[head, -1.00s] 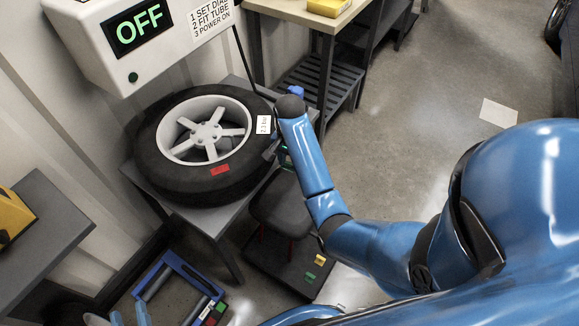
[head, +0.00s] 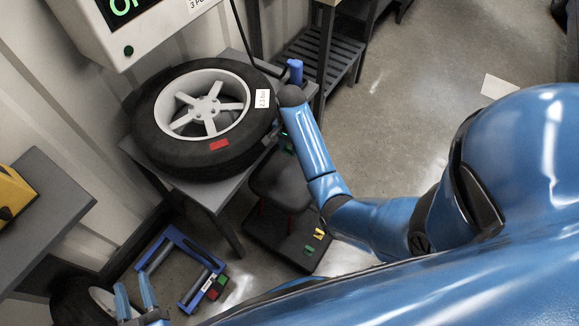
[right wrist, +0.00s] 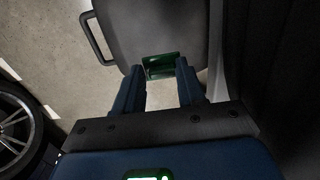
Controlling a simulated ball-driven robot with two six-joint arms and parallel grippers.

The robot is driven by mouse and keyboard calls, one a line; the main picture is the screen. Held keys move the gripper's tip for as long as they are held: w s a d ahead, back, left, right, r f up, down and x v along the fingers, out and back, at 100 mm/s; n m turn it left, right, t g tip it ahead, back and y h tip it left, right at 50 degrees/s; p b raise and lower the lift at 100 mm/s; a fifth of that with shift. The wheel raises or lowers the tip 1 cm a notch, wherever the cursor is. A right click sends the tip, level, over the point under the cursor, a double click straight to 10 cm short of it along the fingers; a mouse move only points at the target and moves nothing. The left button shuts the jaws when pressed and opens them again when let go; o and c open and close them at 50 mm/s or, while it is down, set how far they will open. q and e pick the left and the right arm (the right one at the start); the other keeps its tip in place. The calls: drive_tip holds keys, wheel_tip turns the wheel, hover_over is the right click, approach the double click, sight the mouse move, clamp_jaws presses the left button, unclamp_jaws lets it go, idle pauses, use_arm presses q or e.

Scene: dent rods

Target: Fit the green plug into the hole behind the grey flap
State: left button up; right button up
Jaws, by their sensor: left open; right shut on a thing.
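My right gripper (right wrist: 160,78) is shut on the green plug (right wrist: 160,65), which shows between the fingertips in the right wrist view. Beyond the plug is a dark grey panel (right wrist: 160,28) with a handle at its left; I cannot tell whether it is the grey flap. No hole is visible. In the head view my right arm reaches down beside the tyre, above a dark grey seat-like surface (head: 283,188), and its fingertips are hidden. My left gripper (head: 134,286) is open and empty at the lower left, near a blue-framed rack (head: 157,255).
A tyre (head: 175,165) lies on a grey table, close to my right arm. The rack holds dark bars and red and green blocks. Yellow and green pieces (head: 308,250) lie on a dark base. Another wheel (head: 75,297) is at the lower left.

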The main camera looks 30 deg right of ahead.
wheel_tip(320, 180, down, 8)
drive_tip(key=shift+r+b, duration=0.25)
drive_tip(key=shift+b, duration=0.6)
drive_tip(key=shift+f+b, duration=0.75)
drive_tip(key=shift+f, duration=1.4)
clamp_jaws()
drive_tip(key=o, duration=1.1)
unclamp_jaws()
drive_tip(key=shift+r, duration=0.1)
